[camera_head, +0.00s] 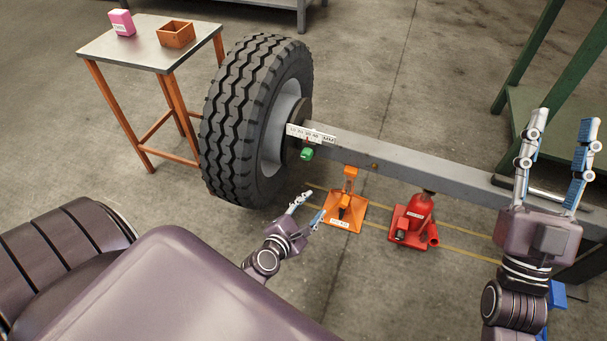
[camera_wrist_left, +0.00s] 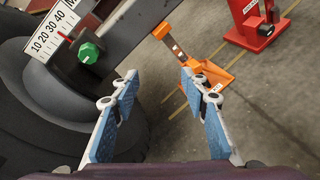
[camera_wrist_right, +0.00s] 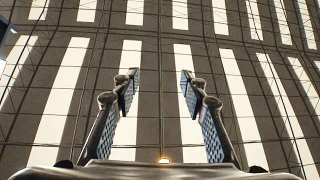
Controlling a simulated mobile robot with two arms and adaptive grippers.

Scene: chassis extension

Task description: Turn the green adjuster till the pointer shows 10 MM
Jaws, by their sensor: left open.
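The green adjuster (camera_head: 307,153) is a small knob on the grey axle beam beside the tyre, just below a white scale plate (camera_head: 311,133). In the left wrist view the green adjuster (camera_wrist_left: 90,53) is at upper left, next to the scale (camera_wrist_left: 50,32) marked 10 to 40. A thin red pointer mark (camera_wrist_left: 65,36) shows at the scale's edge, seemingly around 30; the exact reading is unclear. My left gripper (camera_head: 313,204) is open and empty, below the adjuster in the head view and apart from it. My right gripper (camera_head: 565,117) is open and empty, raised at the right.
The large tyre (camera_head: 240,125) stands left of the beam (camera_head: 420,165). An orange stand (camera_head: 343,215) and a red jack (camera_head: 413,222) are on the floor below the beam. A side table (camera_head: 150,50) holds a pink box and an orange bin. A green frame (camera_head: 550,60) stands at right.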

